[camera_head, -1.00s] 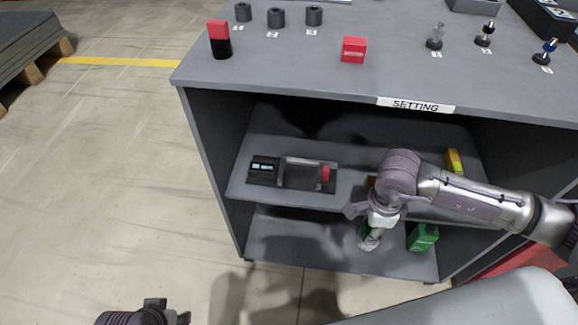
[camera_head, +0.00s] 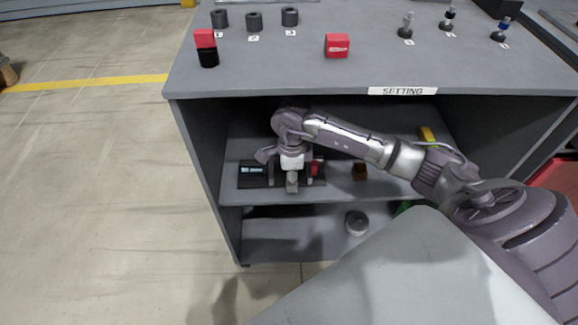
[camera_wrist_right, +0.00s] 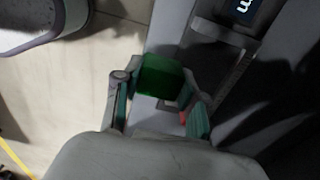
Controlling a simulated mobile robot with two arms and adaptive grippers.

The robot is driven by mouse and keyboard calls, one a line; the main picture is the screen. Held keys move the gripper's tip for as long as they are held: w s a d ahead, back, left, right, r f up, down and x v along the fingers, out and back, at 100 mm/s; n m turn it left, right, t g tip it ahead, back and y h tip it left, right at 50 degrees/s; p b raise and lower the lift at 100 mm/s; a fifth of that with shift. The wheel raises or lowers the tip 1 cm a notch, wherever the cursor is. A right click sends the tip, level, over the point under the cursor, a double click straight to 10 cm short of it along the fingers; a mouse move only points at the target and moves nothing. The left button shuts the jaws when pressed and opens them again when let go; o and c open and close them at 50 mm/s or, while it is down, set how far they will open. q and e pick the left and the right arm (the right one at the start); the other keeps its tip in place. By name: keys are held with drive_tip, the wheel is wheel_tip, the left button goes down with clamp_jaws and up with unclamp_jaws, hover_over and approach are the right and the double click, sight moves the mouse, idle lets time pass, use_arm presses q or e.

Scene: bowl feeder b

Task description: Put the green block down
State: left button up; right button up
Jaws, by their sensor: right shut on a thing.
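In the right wrist view the green block (camera_wrist_right: 160,76) sits between the fingers of my right gripper (camera_wrist_right: 158,98), which is shut on it. In the head view my right gripper (camera_head: 291,183) is at the middle shelf, in front of a black device (camera_head: 251,172) with a small display. The gripper hides much of that device, and I cannot make out the green block there. The device's display also shows at the top of the wrist view (camera_wrist_right: 245,7). I cannot tell whether the block touches the shelf. My left gripper is out of view.
The middle shelf (camera_head: 335,189) also holds a brown block (camera_head: 359,171) and a yellow item (camera_head: 428,135). The lower shelf (camera_head: 285,243) has a grey round part (camera_head: 356,222) and a partly hidden green item (camera_head: 403,208). The tabletop (camera_head: 290,70) lies above.

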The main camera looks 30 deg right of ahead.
sight(312, 168)
drive_tip(key=w+d, duration=0.2)
drive_tip(key=w, duration=0.1)
drive_tip(key=w+d, duration=0.1)
drive_tip(key=w, duration=0.1)
drive_tip(key=shift+w+b, duration=0.1)
drive_tip(key=shift+b, duration=0.25)
drive_tip(key=shift+w+d+f, duration=0.2)
drive_tip(key=shift+f, duration=0.1)
wheel_tip(312, 168, down, 3)
drive_tip(key=shift+r+b, duration=0.2)
drive_tip(key=shift+b, duration=0.25)
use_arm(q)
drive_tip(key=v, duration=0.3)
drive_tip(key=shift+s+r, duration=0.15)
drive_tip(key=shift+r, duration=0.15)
use_arm(e)
drive_tip(key=shift+f, duration=0.15)
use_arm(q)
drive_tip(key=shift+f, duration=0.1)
use_arm(e)
drive_tip(key=shift+f, duration=0.25)
drive_tip(key=o, duration=1.2)
drive_tip(key=shift+r, duration=0.1)
